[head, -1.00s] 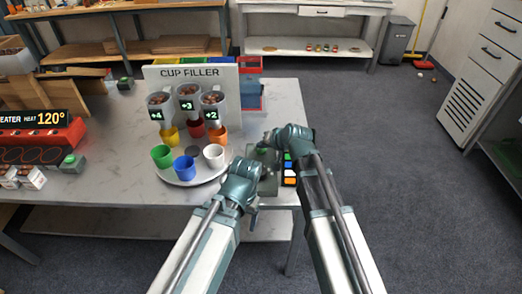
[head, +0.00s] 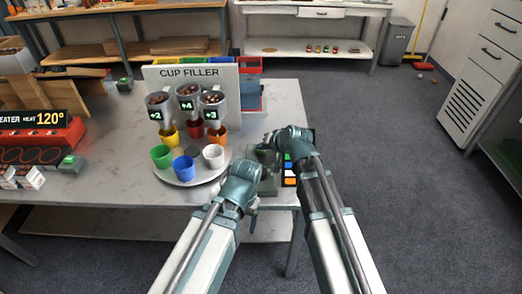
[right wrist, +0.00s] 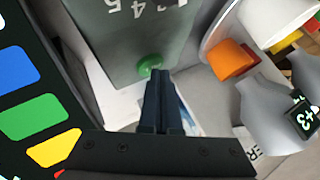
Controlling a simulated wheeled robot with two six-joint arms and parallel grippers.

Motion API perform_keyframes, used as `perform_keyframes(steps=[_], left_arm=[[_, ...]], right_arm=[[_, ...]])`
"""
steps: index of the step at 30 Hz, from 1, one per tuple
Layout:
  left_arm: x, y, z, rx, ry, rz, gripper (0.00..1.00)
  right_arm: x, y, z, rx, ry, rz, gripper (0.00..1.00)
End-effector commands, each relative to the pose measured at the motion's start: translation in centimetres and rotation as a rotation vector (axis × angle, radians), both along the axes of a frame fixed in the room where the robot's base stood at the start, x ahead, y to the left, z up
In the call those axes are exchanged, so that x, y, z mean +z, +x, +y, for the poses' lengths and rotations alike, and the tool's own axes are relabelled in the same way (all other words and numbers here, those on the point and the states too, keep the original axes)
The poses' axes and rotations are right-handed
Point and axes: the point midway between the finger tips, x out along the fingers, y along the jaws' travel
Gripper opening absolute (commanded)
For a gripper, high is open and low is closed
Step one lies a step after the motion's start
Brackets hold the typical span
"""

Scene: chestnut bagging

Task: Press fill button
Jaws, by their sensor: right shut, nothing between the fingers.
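The cup filler (head: 190,72) stands on the table with three nut-filled hoppers, labelled +2, +4 and +3 in the head view. Below it, several coloured cups stand on a round white tray (head: 180,182), including green (head: 161,156), blue (head: 184,169) and white (head: 213,156) ones. A green button (right wrist: 150,65) sits on a grey box (right wrist: 125,30) with printed digits in the right wrist view. My right gripper (right wrist: 160,75) is shut and empty, its tips at the button; I cannot tell whether they touch. My left gripper's fingers are hard to make out in the head view.
A panel of coloured keys (head: 289,172) lies right of the grey box; it also shows in the right wrist view (right wrist: 35,118). A red heater (head: 40,135) stands at the left of the table. The table's right edge is close to my arms.

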Motion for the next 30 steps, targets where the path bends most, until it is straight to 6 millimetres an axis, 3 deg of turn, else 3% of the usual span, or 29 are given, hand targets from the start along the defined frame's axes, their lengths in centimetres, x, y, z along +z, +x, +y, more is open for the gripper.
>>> perform_keyframes(steps=[30], left_arm=[[1.9, 0.0, 0.0, 0.0, 0.0, 0.0, 0.79]], right_arm=[[1.9, 0.0, 0.0, 0.001, 0.0, 0.001, 0.0]])
